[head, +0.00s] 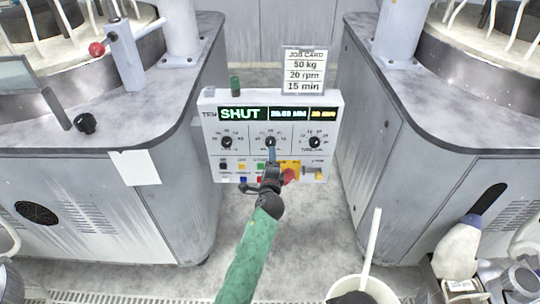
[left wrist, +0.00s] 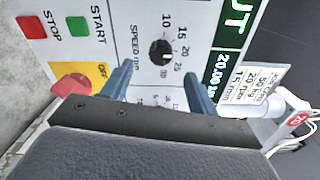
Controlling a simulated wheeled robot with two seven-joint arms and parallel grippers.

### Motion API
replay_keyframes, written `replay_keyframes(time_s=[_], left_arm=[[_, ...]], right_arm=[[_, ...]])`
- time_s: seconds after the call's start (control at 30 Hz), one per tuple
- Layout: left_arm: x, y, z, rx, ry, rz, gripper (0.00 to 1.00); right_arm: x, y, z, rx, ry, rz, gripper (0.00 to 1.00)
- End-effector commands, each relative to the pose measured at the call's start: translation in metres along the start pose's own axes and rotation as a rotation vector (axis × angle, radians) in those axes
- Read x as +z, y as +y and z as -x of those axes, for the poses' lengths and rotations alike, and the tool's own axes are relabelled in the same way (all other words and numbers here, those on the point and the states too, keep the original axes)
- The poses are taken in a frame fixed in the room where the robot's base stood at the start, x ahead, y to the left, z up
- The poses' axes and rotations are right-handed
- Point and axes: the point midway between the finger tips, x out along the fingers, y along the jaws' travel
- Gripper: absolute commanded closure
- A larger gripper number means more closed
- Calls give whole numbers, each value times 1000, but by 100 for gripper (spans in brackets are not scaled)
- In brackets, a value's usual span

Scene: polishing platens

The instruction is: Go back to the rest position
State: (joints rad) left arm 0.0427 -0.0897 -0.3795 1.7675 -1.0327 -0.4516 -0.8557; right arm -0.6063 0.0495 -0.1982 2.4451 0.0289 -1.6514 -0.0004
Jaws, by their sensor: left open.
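My left gripper (head: 271,158) reaches up from the bottom middle, its arm in a green sleeve, to the front of a white control panel (head: 208,180). In the left wrist view its two blue fingers (left wrist: 157,88) are apart with nothing between them. A black speed knob (left wrist: 162,53) shows beyond the gap between the fingers; I cannot tell whether they touch the panel. The panel's display (head: 278,114) reads SHUT at left, with smaller figures beside it. My right gripper is not in view.
A red stop knob (head: 289,176) sits on a yellow plate close right of the gripper. A job card (head: 304,70) stands above the panel. Grey cabinets (head: 90,215) flank it on both sides. A white bucket (head: 385,291) with a stick stands at the bottom right.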

Motion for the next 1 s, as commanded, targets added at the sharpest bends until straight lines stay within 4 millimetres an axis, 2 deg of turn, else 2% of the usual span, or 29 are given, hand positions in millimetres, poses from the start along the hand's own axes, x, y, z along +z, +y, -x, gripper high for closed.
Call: replay_keyframes(time_s=[0.2, 0.73, 0.87, 1.0], left_arm=[[0, 0, 10, 0, 0, 1, 41], [0, 0, 10, 0, 0, 24, 41], [6, 6, 10, 34, -32, 109, 41], [18, 28, 13, 147, -116, 301, 41]], right_arm=[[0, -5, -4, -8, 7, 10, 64], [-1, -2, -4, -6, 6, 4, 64], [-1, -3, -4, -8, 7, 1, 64], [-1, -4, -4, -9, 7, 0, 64]])
